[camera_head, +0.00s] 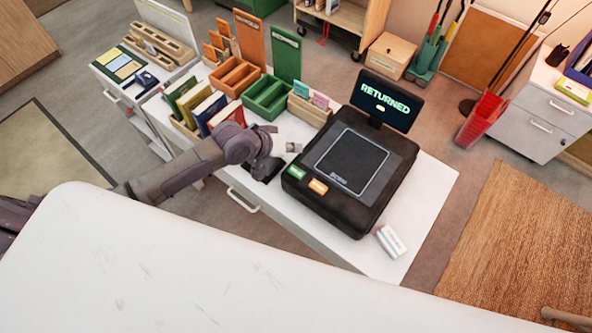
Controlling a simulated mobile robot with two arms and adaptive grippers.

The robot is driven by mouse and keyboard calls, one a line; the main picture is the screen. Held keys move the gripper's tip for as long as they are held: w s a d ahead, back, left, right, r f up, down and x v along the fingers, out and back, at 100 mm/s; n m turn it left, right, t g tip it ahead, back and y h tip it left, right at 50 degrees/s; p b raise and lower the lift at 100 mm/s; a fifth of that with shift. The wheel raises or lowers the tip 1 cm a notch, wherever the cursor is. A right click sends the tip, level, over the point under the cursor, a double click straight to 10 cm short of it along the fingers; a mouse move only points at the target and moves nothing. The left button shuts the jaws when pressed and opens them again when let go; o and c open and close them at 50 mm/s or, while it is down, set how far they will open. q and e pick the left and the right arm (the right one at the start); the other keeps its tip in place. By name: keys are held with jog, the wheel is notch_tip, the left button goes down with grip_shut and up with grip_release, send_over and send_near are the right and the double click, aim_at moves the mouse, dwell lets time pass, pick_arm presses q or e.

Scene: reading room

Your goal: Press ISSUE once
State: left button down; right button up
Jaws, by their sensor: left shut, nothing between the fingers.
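The black desk machine (345,185) stands on the white counter with a flat square pad on top. Its raised screen (386,102) reads RETURNED in green letters. On its front left edge are a green button (296,173) and an orange button (318,187); their lettering is too small to read, so I cannot tell which is ISSUE. My left gripper (267,172) is shut and empty, low over the counter just left of the green button, seemingly apart from it. My right gripper is not in view.
A small grey item (293,148) lies behind my left gripper. A white block (391,242) lies by the machine's front right corner.

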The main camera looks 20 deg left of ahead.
pick_arm(q)
jog(key=b, duration=0.8)
send_over(294, 172)
notch_tip(294, 172, down, 7)
jog(key=shift+r, duration=0.1)
jog(key=shift+f, duration=0.9)
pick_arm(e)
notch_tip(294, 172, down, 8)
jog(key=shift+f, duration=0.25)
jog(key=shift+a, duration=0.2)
pick_arm(q)
jog(key=shift+f, duration=0.2)
jog(key=shift+f, duration=0.25)
